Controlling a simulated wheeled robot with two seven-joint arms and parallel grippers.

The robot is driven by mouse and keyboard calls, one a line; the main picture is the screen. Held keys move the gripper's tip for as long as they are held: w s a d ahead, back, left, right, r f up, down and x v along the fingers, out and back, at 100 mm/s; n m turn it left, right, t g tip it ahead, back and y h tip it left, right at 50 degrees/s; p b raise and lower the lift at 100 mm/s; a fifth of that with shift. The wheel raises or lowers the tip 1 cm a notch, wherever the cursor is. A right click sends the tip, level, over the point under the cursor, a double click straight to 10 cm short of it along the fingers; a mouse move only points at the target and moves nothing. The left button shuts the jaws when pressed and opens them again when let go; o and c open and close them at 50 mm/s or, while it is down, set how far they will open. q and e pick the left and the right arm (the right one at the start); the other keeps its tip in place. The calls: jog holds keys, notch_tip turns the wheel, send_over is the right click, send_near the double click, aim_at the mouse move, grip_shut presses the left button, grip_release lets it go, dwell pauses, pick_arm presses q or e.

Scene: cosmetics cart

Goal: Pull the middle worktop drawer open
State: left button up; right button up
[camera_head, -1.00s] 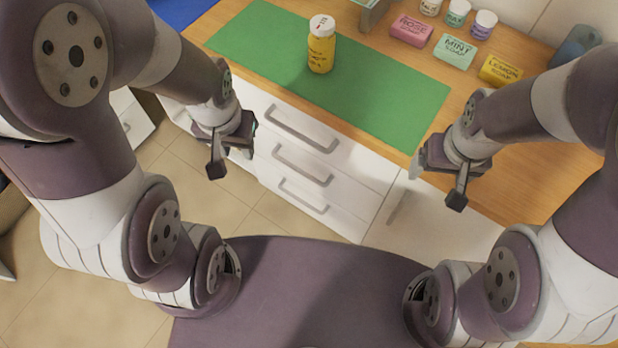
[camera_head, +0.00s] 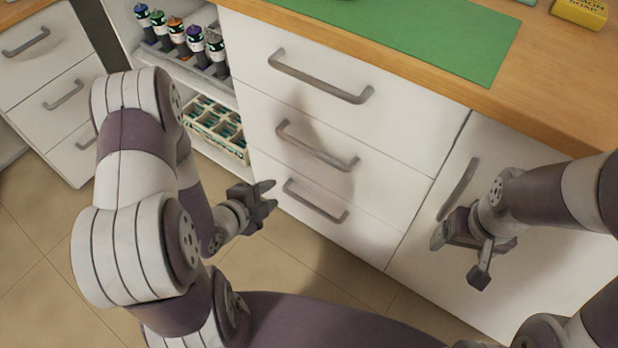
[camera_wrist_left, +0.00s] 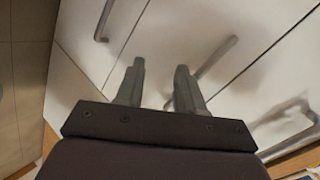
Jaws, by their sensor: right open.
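The middle worktop drawer (camera_head: 385,184) is white and flush with the cabinet front. Its grey bar handle (camera_head: 314,151) sits between the top handle (camera_head: 320,78) and the bottom handle (camera_head: 315,202). My left gripper (camera_head: 270,197) is open and empty, turned towards the drawers, low and left of the bottom handle in the head view. In the left wrist view its fingers (camera_wrist_left: 160,67) are apart; the middle handle (camera_wrist_left: 217,56) appears just right of them, with nothing between them. My right gripper (camera_head: 460,257) is open and empty in front of the cabinet door, right of the drawers.
The cabinet door (camera_head: 540,270) has an upright handle (camera_head: 458,190) near my right gripper. Open shelves left of the drawers hold several bottles (camera_head: 180,40) and a crate (camera_head: 216,130). A green mat (camera_head: 440,35) lies on the worktop. Floor (camera_head: 310,275) before the drawers is clear.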

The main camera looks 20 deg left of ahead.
aim_at(307, 151)
pick_arm(q)
notch_tip(307, 151, up, 5)
jog(key=w+d+m+t+h, duration=0.2)
jog(key=m+t, duration=0.2)
jog(key=m, duration=0.1)
jog(key=b+x, duration=0.1)
jog(key=x, duration=0.3)
jog(key=b+x, duration=0.1)
jog(key=x, duration=0.7)
jog(key=shift+s+f+b, duration=0.1)
jog(key=shift+f+b, duration=0.15)
jog(key=shift+b, duration=0.15)
grip_shut()
pick_arm(e)
notch_tip(307, 151, down, 4)
jog(key=shift+r, duration=0.2)
